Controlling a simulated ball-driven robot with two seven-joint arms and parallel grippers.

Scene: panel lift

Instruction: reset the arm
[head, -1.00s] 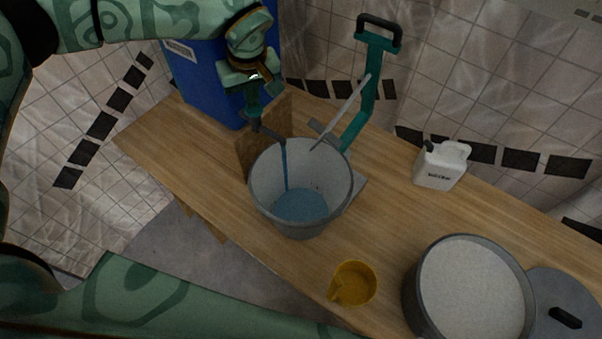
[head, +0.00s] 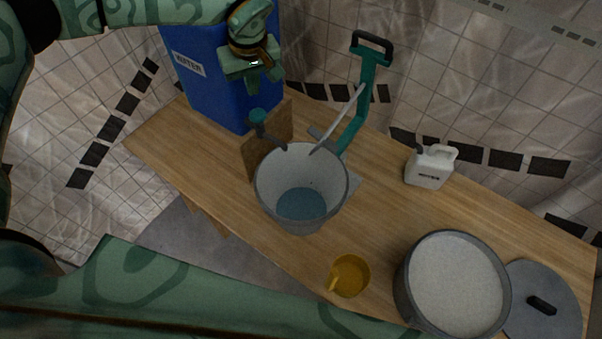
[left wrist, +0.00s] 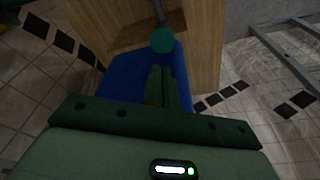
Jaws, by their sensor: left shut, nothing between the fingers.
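My left gripper (head: 252,84) is shut and empty. It is above and apart from the tap (head: 262,128) on the blue water container (head: 218,85). In the left wrist view the shut fingers (left wrist: 161,88) lie in front of the blue container, with the round teal tap knob (left wrist: 163,40) beyond their tips. No stream runs from the spout. A grey bucket (head: 338,190) under the spout holds some blue water (head: 301,204). My right gripper is not in view; a green arm link of mine crosses the bottom of the head view.
A teal lever with a black handle (head: 372,42) stands behind the bucket. A white jug (head: 430,168), a yellow measuring cup (head: 349,276), a pot of white grains (head: 455,280) and a grey lid (head: 555,290) are on the wooden table (head: 385,215).

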